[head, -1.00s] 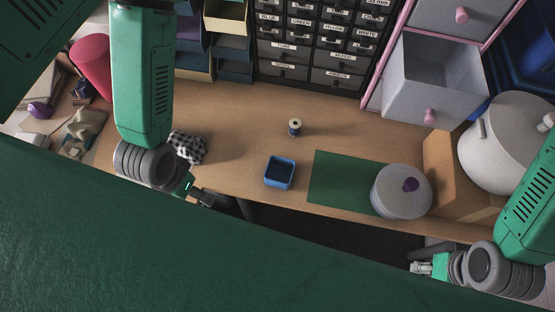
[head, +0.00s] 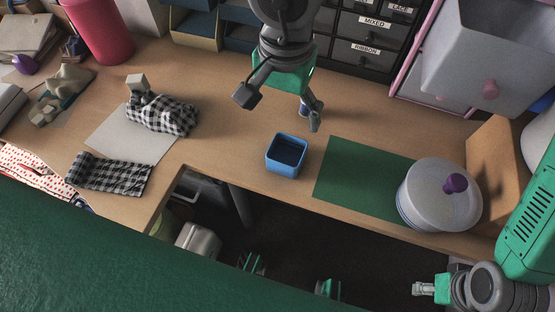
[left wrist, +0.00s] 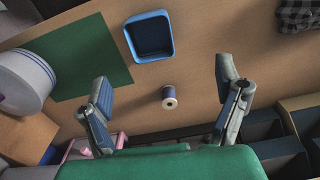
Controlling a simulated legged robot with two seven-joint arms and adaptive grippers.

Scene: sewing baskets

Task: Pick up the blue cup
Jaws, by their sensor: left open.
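The blue cup (head: 284,168) is a small square open-topped container. It stands upright on the wooden table, left of the green mat. My left gripper (head: 280,110) is open and empty, beyond the cup with its fingers spread. In the left wrist view the cup (left wrist: 151,38) is near the top centre, past the two fingertips and not between them. A thread spool (left wrist: 169,97) stands between the fingers in that view; in the head view a finger partly hides it. My right gripper (head: 422,289) is at the lower right, off the table's front edge, with its jaws unclear.
The green mat (head: 352,178) and a round white box with a purple knob (head: 425,200) are to the right. Drawers (head: 368,48) and an open grey drawer (head: 480,60) line the back. Checkered cloth (head: 112,174) lies left. Table around the cup's left is clear.

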